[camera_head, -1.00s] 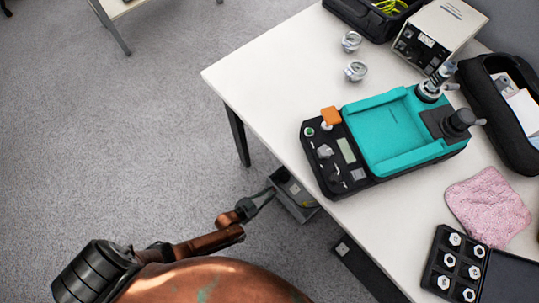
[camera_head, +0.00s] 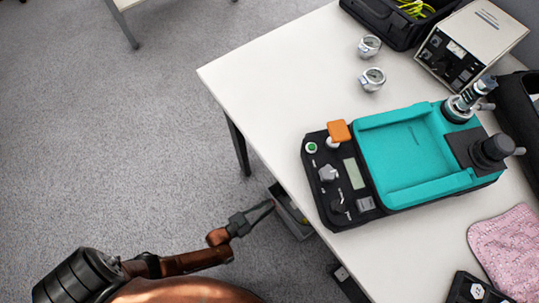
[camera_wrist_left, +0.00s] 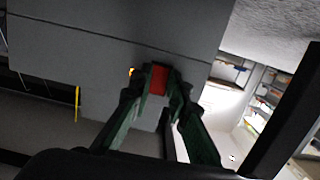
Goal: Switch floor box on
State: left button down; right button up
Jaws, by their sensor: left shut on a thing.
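The grey floor box (camera_head: 298,222) sits on the carpet under the near left edge of the table, partly hidden by the tabletop. My left gripper (camera_head: 270,205) reaches down to its left side, with its fingers close together. In the left wrist view, the green-sided fingers (camera_wrist_left: 158,88) close around a small red part (camera_wrist_left: 158,78), which looks like a switch. It lies against a grey face (camera_wrist_left: 100,60). Whether the switch is on cannot be told. My right gripper is not in view.
The white table (camera_head: 250,85) stands over the box, its dark leg (camera_head: 238,146) just left of it. A teal and black device (camera_head: 405,150) lies on top near the edge. A dark bar (camera_head: 347,284) is on the floor. Carpet (camera_head: 100,130) at left is clear.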

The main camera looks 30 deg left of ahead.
pick_arm(q)
jog(key=c, duration=1.8)
grip_release()
jog(key=shift+c, duration=0.2)
jog(key=shift+s, duration=0.15)
jog(key=v, duration=1.1)
jog(key=shift+s+a, duration=0.2)
jog(key=shift+s, duration=0.15)
